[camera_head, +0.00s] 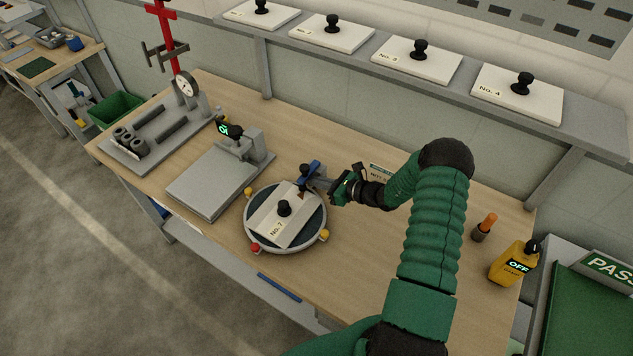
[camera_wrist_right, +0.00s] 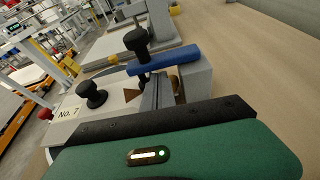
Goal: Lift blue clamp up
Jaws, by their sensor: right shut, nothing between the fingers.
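The blue clamp (camera_head: 311,168) sits at the far right edge of a round fixture (camera_head: 256,232), on a grey block. In the right wrist view the clamp (camera_wrist_right: 167,60) is a blue bar with a black knob at one end. It lies level over a white plate marked No. 7 (camera_head: 274,228), which has its own black knob. My right gripper (camera_head: 331,191) is shut and empty, just right of the clamp. In the wrist view its fingertips (camera_wrist_right: 158,90) appear close to the bar; contact cannot be told. My left gripper is out of view.
A flat grey platform (camera_head: 208,183) and a rack with cylinders (camera_head: 150,135) stand left on the wooden bench. A yellow device reading OFF (camera_head: 512,264) and an orange-tipped holder (camera_head: 485,228) stand right. Numbered plates line the shelf behind.

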